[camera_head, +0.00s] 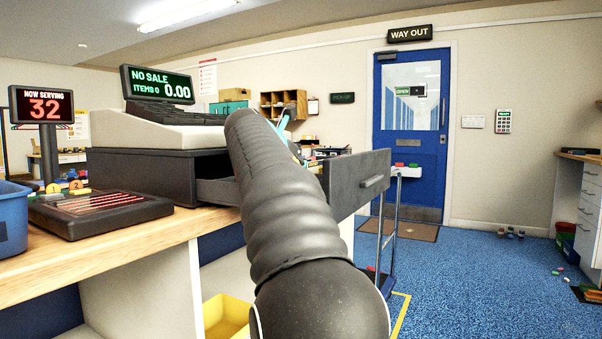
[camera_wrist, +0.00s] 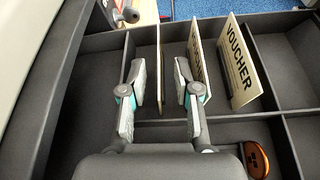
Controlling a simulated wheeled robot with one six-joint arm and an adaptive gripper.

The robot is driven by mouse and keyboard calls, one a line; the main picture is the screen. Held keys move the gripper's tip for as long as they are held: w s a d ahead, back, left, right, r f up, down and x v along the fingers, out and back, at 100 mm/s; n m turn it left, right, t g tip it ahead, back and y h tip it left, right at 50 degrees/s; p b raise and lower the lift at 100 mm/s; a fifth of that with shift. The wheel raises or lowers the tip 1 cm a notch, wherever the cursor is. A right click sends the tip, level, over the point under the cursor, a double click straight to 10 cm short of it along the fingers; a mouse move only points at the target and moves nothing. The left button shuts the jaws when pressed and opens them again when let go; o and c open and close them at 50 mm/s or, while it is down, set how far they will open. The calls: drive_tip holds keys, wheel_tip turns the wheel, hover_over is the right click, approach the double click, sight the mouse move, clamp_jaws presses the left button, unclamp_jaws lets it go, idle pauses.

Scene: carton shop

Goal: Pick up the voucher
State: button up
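In the wrist view, a cream card marked VOUCHER (camera_wrist: 238,68) stands upright, slightly tilted, in a compartment of the dark cash drawer (camera_wrist: 85,42). A second cream card (camera_wrist: 197,45) with dark lettering stands left of it, partly hidden by my right finger; its text cannot be read. A third thin card (camera_wrist: 158,48) stands almost edge-on further left. My gripper (camera_wrist: 160,82) is open, its fingers on either side of this third card, apart from each other. Whether they touch it cannot be told. The head view shows the open drawer (camera_head: 358,184); my arm hides most of my gripper there.
Dividers split the drawer into compartments. An orange-brown round item (camera_wrist: 257,160) lies in a near compartment. The register (camera_head: 160,130) stands above the drawer on the wooden counter (camera_head: 120,245). A blue bin (camera_head: 12,225) stands at left. Blue floor (camera_head: 480,285) is open at right.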

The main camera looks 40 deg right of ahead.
clamp_jaws()
drive_tip(key=shift+r, duration=0.1)
drive_tip(key=shift+r+p, duration=0.3)
drive_tip(key=shift+r, duration=0.1)
wheel_tip(320, 180, up, 4)
drive_tip(key=shift+r+p, duration=0.1)
drive_tip(key=shift+p, duration=1.05)
drive_tip(key=s+d+r+p, duration=0.3)
drive_tip(key=s+d+r, duration=0.3)
drive_tip(key=d, duration=0.3)
drive_tip(key=shift+s+d, duration=0.3)
drive_tip(key=shift+s, duration=0.05)
